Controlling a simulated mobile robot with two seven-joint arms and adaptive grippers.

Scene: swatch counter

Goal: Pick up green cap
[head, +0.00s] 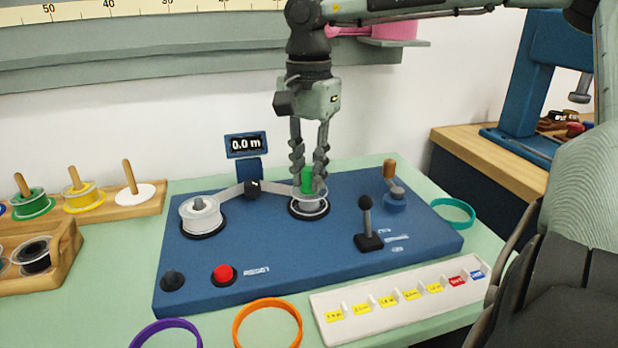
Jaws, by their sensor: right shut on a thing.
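The fingers cover part of the cap. I cannot tell whether the cap still touches the spool. My left gripper is not in the head view.
A labelled tray (345,328) and coloured rings (267,303) lie in front.

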